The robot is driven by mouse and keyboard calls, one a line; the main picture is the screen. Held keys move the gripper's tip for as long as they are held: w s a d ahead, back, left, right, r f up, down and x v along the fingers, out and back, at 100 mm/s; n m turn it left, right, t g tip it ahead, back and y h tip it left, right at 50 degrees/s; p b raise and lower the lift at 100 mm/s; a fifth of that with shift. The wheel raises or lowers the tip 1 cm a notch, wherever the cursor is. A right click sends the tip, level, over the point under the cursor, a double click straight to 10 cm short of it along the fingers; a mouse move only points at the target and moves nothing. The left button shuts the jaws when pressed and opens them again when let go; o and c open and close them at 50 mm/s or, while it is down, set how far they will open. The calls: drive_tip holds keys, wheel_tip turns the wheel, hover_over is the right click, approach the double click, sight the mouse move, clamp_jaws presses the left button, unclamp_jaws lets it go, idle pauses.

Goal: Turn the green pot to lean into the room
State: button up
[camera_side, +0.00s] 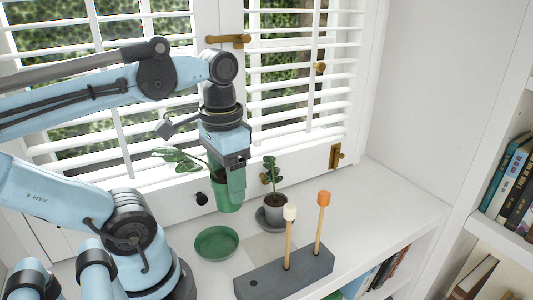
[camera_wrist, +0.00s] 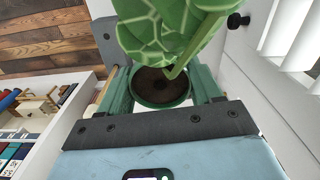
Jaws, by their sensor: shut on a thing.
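The green pot (camera_side: 227,205) is between the fingers of my gripper (camera_side: 236,187), which is shut on it. Its plant's leaves (camera_side: 180,159) lean out to the left, along the window side. In the wrist view the pot (camera_wrist: 160,104) shows its round rim and dark soil between the two green fingers of my gripper (camera_wrist: 160,88). The leaves (camera_wrist: 160,30) spread across the top of that view. An empty green saucer (camera_side: 216,243) lies on the sill in front and to the left of the pot. The pot appears raised, clear of this saucer.
A grey pot (camera_side: 267,203) with a small upright plant stands on a dark saucer just right of my gripper. A grey block (camera_side: 285,277) with white-tipped and orange-tipped sticks stands in front. Shutters (camera_side: 300,90) rise close behind. The sill's right part (camera_side: 390,195) is clear.

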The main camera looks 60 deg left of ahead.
drive_tip(key=s+a+n, duration=0.2)
drive_tip(key=a+n, duration=0.2)
drive_tip(key=shift+s+a+f, duration=0.1)
drive_tip(key=shift+a+f, duration=0.1)
drive_tip(key=shift+f, duration=3.4)
drive_tip(key=shift+a+f, duration=0.15)
drive_tip(key=shift+f, duration=3.45)
drive_tip(key=o, duration=1.3)
drive_tip(key=shift+o, duration=0.2)
drive_tip(key=shift+r, duration=0.1)
